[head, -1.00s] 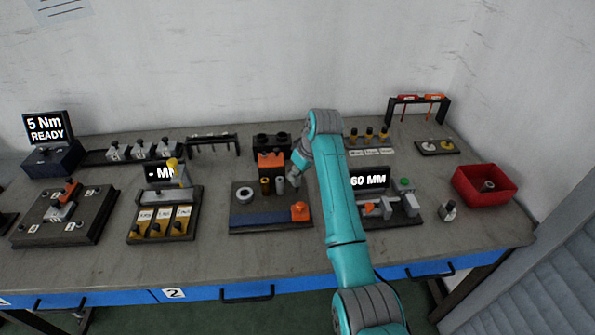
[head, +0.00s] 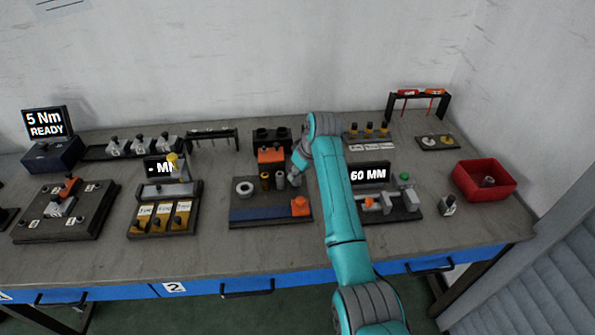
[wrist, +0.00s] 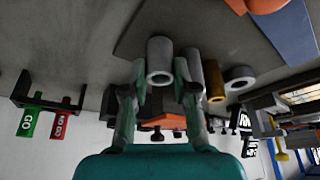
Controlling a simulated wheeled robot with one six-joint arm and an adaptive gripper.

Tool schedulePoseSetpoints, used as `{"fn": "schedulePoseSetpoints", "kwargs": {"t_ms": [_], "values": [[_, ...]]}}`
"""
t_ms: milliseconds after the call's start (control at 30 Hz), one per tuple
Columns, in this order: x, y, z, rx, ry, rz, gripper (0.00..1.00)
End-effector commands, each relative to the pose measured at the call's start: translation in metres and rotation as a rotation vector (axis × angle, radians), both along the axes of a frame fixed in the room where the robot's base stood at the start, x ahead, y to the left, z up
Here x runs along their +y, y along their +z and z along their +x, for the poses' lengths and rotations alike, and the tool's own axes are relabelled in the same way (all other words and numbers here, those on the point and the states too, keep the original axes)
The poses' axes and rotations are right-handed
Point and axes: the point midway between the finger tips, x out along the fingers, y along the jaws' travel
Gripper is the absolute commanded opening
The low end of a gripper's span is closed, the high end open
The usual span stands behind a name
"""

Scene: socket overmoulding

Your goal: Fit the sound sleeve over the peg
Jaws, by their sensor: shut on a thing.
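My gripper (wrist: 160,92) has its fingers on both sides of a grey hollow sleeve (wrist: 160,60) in the wrist view, and is shut on it. A second grey cylinder (wrist: 195,67) stands just right of the held sleeve, partly behind a finger. A brass cylinder (wrist: 215,82) and a pale ring (wrist: 240,78) follow further right. In the head view my gripper (head: 294,180) is low at the right side of the dark fixture board (head: 240,212), next to the grey cylinder (head: 280,180). I cannot make out the peg, nor whether the held sleeve touches the board.
An orange block (head: 300,204) sits at the board's front right. The 60 MM gauge station (head: 400,213) is close to the right of my arm. A red bin (head: 466,192) with a grey part (head: 488,181) stands at far right. Bare table lies in front.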

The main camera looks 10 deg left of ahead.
Motion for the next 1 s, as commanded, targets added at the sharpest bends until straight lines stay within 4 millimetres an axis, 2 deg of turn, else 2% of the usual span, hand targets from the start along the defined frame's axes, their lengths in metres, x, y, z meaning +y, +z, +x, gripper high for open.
{"fn": "schedulePoseSetpoints", "kwargs": {"t_ms": [500,533,600,633,1000], "values": [[-0.0001,-0.0109,-0.0001,0.0,0.0,0.0,0.03],[0.0,-0.0105,0.0,0.0,0.0,0.0,0.35],[0.0,-0.0104,0.0,0.0,0.0,0.0,0.53],[0.0,-0.0104,0.0,0.0,0.0,0.0,0.57],[-0.0013,-0.0066,-0.0006,-0.001,0.0,0.0,0.57]]}}
